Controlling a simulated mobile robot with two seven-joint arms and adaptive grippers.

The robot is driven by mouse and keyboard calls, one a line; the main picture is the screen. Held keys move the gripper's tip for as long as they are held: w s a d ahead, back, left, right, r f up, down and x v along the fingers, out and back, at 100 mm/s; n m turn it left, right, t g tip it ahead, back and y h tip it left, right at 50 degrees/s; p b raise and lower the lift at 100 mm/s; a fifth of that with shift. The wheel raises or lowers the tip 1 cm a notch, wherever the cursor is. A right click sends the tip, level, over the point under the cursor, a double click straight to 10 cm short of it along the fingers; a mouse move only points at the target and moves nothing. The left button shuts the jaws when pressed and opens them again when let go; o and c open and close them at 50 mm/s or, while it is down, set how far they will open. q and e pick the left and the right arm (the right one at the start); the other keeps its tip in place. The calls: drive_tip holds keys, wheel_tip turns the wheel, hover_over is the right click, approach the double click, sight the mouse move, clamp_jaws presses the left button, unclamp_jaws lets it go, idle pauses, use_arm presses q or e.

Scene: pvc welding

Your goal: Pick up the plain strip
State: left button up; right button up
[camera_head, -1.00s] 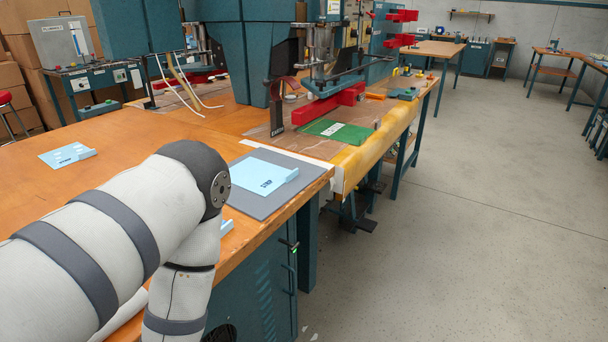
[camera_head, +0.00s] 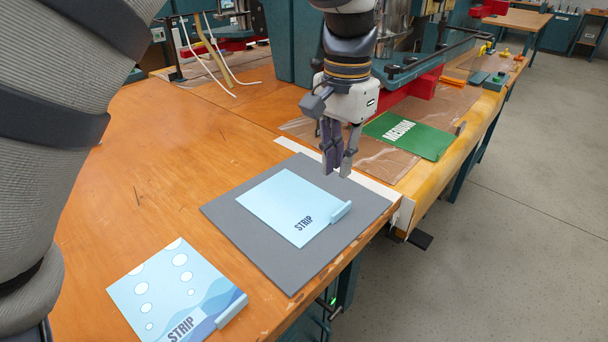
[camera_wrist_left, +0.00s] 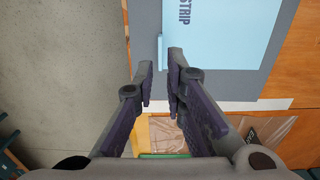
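The plain strip (camera_head: 285,205) is a light blue sheet printed STRIP, with a raised lip along its right edge. It lies flat on the grey mat (camera_head: 270,262), and part of it shows in the left wrist view (camera_wrist_left: 225,35). My left gripper (camera_head: 337,173) points down above the far right part of the mat, beyond the strip's lip. Its fingers are apart with nothing between them. In the left wrist view its fingertips (camera_wrist_left: 161,62) are near the lip but appear clear of it. My right gripper is not in view.
A patterned strip (camera_head: 175,290) with white ovals and blue waves lies on the wooden table (camera_head: 130,200) at the front left. A green sheet (camera_head: 410,136) marked MEDIUM lies behind my gripper, near the red machine part (camera_head: 415,95). The table's edge is right of the mat.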

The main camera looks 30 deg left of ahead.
sight(334, 214)
use_arm(q)
wheel_tip(334, 214, down, 12)
drive_tip(key=shift+s+r+b, duration=0.1)
drive_tip(key=shift+r+b, duration=0.05)
drive_tip(key=shift+b, duration=0.2)
clamp_jaws()
drive_tip(key=shift+r, duration=0.1)
